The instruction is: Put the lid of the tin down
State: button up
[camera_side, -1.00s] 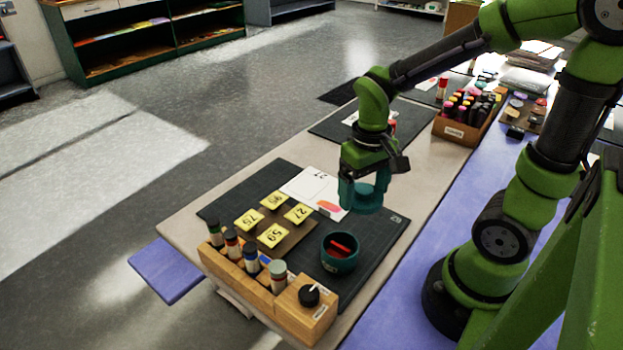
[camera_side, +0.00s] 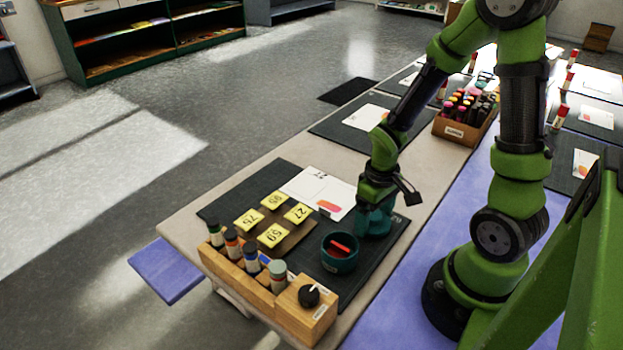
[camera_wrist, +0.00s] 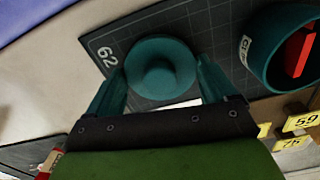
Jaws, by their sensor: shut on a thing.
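The tin is an open teal round pot (camera_side: 340,265) on the dark cutting mat, with a red block inside. In the wrist view the tin (camera_wrist: 258,62) is at the upper right. The teal round lid with a centre knob (camera_wrist: 160,68) is between the fingers of my gripper (camera_side: 375,218), which is shut on it. The lid is low over the mat, behind and right of the tin in the side view and apart from it. My gripper hides most of the lid there, and I cannot tell whether it touches the mat.
The dark mat (camera_side: 375,265) has bare room around the lid. A white card (camera_side: 318,190) lies behind it. Yellow number tiles (camera_side: 273,235) sit on a brown board to the left. A wooden rack (camera_side: 303,312) with bottles and a black knob stands at the front.

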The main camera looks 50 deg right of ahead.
aim_at(375, 216)
jog(key=shift+f, duration=0.2)
jog(key=o, duration=0.8)
jog(key=shift+r, duration=0.1)
notch_tip(375, 216, up, 12)
jog(key=a+r+t, duration=0.2)
jog(key=a+r, duration=0.1)
jog(key=a+r+m+t+y, duration=0.1)
jog(key=a+r+t, duration=0.1)
jog(key=a+r, duration=0.1)
jog(key=a+r+m+t+y, duration=0.1)
jog(key=a+r+t, duration=0.2)
jog(key=r, duration=0.2)
jog(key=shift+s+a+r, duration=0.2)
jog(key=shift+s+a, duration=0.1)
jog(key=shift+a, duration=0.1)
